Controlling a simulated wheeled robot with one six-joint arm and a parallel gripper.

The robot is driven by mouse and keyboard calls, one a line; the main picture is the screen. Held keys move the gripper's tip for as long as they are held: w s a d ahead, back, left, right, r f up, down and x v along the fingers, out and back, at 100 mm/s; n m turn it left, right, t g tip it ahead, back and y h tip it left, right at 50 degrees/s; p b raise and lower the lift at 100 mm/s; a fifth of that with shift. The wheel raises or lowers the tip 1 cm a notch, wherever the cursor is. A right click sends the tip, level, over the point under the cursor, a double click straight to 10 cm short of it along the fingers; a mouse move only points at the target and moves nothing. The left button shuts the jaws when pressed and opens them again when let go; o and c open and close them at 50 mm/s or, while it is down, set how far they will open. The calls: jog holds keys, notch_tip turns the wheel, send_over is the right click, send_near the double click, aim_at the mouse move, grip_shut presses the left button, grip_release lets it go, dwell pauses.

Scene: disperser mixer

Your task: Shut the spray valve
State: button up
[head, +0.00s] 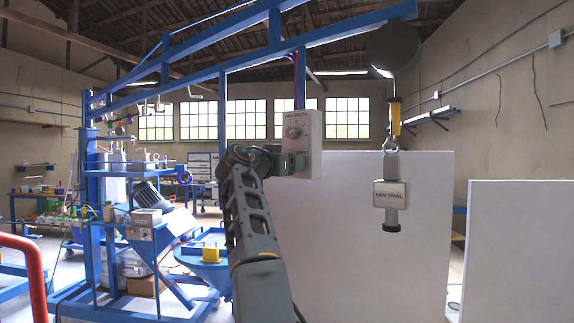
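A pale control box (311,128) hangs from the blue overhead frame near the picture's middle. Its upper label seems to read "FAN WIDTH", above a round grey knob (294,132). A green part (300,163) sits at its lower front, beside small lettering that I cannot read clearly. It may be the spray valve, but I cannot tell, nor its position. My gripper (276,160) is at the box's lower left, close to the green part. Its fingertips are unclear, so I cannot tell whether it touches or holds anything.
A hanging grey unit (391,165) with a "FAN TRIAL" plate (390,195) is at the right, before a large white panel (350,265). A second white panel (520,250) stands farther right. A blue rig (90,200) fills the left, with a red rail (33,270) in front.

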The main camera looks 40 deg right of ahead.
jog(key=o, duration=0.9)
jog(key=a+b, duration=0.1)
jog(key=a, duration=0.3)
jog(key=s+a+b, duration=0.1)
jog(key=a, duration=0.4)
jog(key=s+a+b, duration=0.1)
jog(key=a, duration=0.3)
jog(key=shift+s+a, duration=0.1)
jog(key=shift+a, duration=0.2)
